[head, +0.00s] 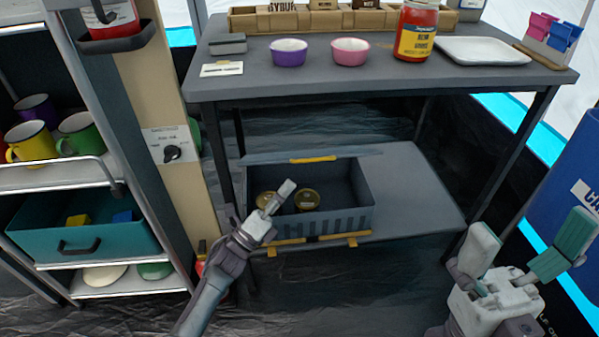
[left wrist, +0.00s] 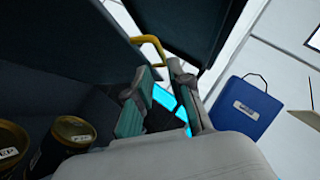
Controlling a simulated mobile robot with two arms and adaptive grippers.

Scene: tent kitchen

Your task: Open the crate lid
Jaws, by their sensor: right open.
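The grey crate (head: 345,222) stands on the table's lower shelf with its inside showing. Its lid (head: 265,158) is raised and seen nearly edge-on above the rear of the crate, with a yellow handle (head: 313,160) on its edge. In the left wrist view the handle (left wrist: 151,41) curves just beyond the fingertips beside the dark lid (left wrist: 188,25). My left gripper (head: 287,188) is over the crate opening, its fingers (left wrist: 163,80) apart with a gap between them. Whether it touches the handle cannot be told. My right gripper (head: 530,238) is open and empty, right of the shelf.
Two round tins (head: 307,200) lie in the crate. The tabletop (head: 400,80) overhangs it, carrying bowls, a red jar (head: 416,32) and a white tray (head: 497,50). A shelf rack with a teal drawer (head: 80,240) is at left. A blue container (head: 570,190) is at right.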

